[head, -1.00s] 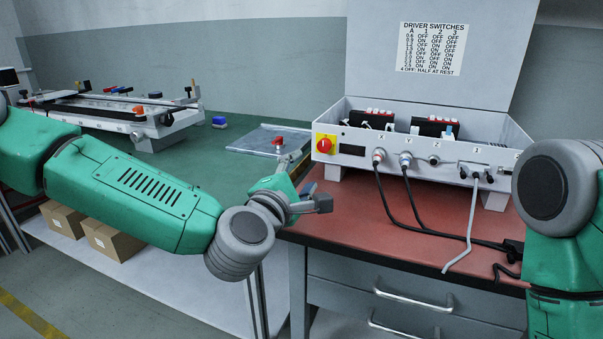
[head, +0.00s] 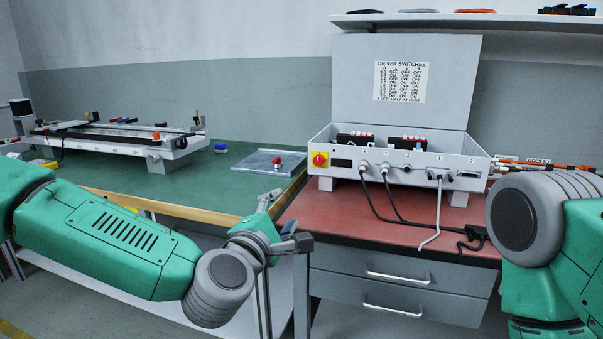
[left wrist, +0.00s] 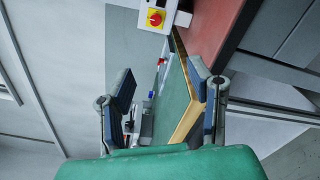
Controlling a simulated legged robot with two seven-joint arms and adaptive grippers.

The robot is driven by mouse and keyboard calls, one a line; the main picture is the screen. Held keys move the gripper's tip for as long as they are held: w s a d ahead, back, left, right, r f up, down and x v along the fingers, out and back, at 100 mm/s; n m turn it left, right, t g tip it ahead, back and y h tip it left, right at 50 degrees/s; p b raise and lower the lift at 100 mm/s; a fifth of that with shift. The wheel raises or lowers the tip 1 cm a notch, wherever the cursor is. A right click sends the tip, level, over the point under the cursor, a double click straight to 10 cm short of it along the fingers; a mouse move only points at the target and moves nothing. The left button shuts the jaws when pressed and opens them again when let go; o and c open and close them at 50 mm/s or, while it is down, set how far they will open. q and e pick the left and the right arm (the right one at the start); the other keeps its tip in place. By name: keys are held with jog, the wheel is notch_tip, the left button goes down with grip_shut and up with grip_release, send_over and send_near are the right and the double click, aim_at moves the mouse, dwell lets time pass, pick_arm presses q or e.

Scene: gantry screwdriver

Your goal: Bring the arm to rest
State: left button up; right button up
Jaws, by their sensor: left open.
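My left arm comes in from the left in the head view, and its gripper (head: 290,238) is in front of the gap between the green table and the red bench. The left wrist view shows the two fingers (left wrist: 168,95) spread apart with nothing between them. Beyond them are the green table edge and the red bench. My right arm (head: 545,225) shows at the right edge of the head view as a grey joint and green links. Its gripper is out of the picture.
An open grey driver box (head: 400,175) with cables stands on the red bench (head: 335,215), above drawers. A shelf (head: 450,18) hangs at upper right.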

pick_arm(q)
jog(key=s+f+m+g+h, duration=0.1)
jog(key=s+f+m+g, duration=0.2)
jog(key=f, duration=0.5)
jog(key=s+f+m+g, duration=0.2)
jog(key=s+f+m, duration=0.15)
jog(key=f, duration=0.35)
jog(key=s+a+f+m+g+y, duration=0.1)
jog(key=s+a+f+m+g, duration=0.2)
jog(key=s+f, duration=0.45)
jog(key=s+a+f+m+g+y, duration=0.1)
jog(key=s+a+f+m+g, duration=0.2)
jog(key=s+f, duration=0.5)
jog(key=s+a+f+m+g+y, duration=0.2)
jog(key=s+a+f+m+g, duration=0.15)
jog(key=s+a, duration=0.55)
jog(key=s+a+f+m+g+y, duration=0.2)
jog(key=s+a+f+m+y, duration=0.15)
jog(key=s+a, duration=0.6)
notch_tip(320, 180, up, 13)
jog(key=w+p, duration=0.2)
jog(key=p, duration=1.2)
jog(key=shift+w+a+r+m+h, duration=0.15)
jog(key=shift+a+r+m+h, duration=0.05)
jog(key=shift+m+h, duration=0.2)
jog(key=shift+w, duration=0.1)
